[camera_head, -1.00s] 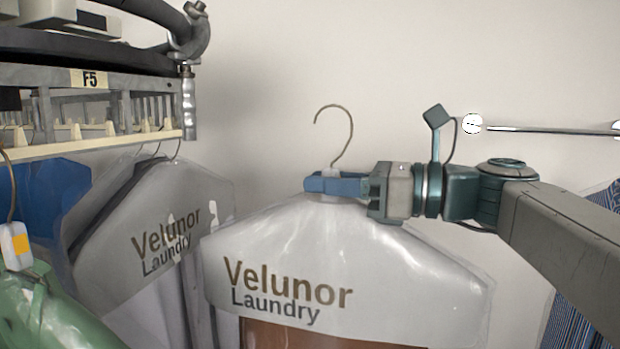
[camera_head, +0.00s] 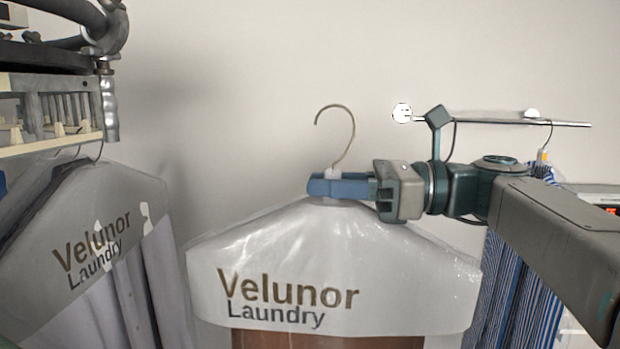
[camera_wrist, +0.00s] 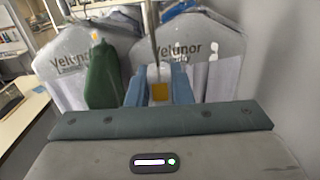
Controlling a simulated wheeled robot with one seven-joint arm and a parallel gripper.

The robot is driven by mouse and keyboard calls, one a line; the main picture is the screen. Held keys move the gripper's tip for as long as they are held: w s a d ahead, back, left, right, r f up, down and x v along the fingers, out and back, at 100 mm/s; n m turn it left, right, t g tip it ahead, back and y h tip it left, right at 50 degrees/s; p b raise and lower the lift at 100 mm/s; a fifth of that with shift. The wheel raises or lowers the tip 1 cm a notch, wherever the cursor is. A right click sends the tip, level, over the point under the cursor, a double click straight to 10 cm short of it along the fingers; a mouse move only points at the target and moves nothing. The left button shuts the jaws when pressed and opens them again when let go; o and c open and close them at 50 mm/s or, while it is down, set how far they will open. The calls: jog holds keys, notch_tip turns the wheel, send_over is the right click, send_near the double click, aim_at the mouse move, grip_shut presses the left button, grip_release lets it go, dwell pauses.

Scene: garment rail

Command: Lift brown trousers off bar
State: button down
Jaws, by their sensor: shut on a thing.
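The brown trousers (camera_head: 300,341) hang under a clear and white cover marked "Velunor Laundry" (camera_head: 335,268) in the head view; only a brown strip shows at the bottom. My gripper (camera_head: 338,186) is shut on the neck of their hanger, just below the wire hook (camera_head: 337,140). The hook stands upright in open air, with no bar in it. In the wrist view, my blue fingers (camera_wrist: 160,88) close around the hanger neck, with a yellow tag between them. Most of the trousers lie outside the head view.
A grey rail mechanism (camera_head: 60,110) with other covered garments (camera_head: 100,235) is at the left. A wall bar (camera_head: 510,122) at the right carries a blue striped garment (camera_head: 518,285), partly behind my arm. Bare wall lies between them.

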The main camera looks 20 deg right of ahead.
jog(key=shift+p+v, duration=0.4)
jog(key=shift+v, duration=5.3)
